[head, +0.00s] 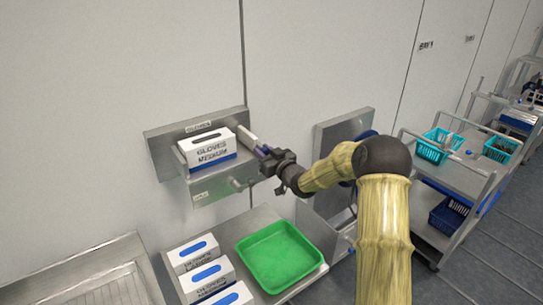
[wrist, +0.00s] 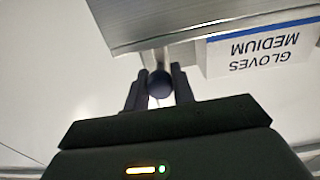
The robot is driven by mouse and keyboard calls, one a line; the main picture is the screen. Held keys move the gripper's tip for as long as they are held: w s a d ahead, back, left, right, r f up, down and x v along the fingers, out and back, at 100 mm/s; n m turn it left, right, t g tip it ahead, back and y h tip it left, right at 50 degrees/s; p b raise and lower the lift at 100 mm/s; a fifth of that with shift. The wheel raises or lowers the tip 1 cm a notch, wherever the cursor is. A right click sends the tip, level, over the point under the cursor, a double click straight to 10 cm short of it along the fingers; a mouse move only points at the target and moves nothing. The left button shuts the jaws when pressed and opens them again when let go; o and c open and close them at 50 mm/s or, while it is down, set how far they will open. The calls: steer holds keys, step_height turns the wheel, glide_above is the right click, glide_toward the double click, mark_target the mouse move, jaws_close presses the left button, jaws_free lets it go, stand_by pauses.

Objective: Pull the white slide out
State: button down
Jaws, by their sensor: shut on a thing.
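The white slide (head: 247,137) shows in the head view as a pale bar beside the glove box, on the steel wall holder (head: 155,150). My gripper (head: 267,153) is at its near end, to the right of the box. In the wrist view my gripper (wrist: 159,86) is shut on a round dark-blue knob (wrist: 159,82). A short pale rod (wrist: 155,57) runs from behind the knob toward the steel holder (wrist: 160,20). The fingers hide the knob's sides. How far the slide is out I cannot tell.
A box of medium gloves (head: 210,150) sits on the holder close to my gripper. Below, a steel table (head: 240,222) carries a green tray (head: 280,257) and several more glove boxes (head: 206,273). Carts with teal baskets (head: 438,146) stand to the right.

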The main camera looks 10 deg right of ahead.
steer(key=shift+d, duration=0.15)
steer(key=c, duration=1.2)
jaws_free()
steer(key=shift+o, duration=0.2)
steer(key=shift+s+d+b, duration=0.3)
steer(key=shift+s+b, duration=0.1)
steer(key=shift+s, duration=0.1)
steer(key=b+v, duration=0.5)
steer(key=v, duration=1.1)
steer(key=shift+s, duration=0.15)
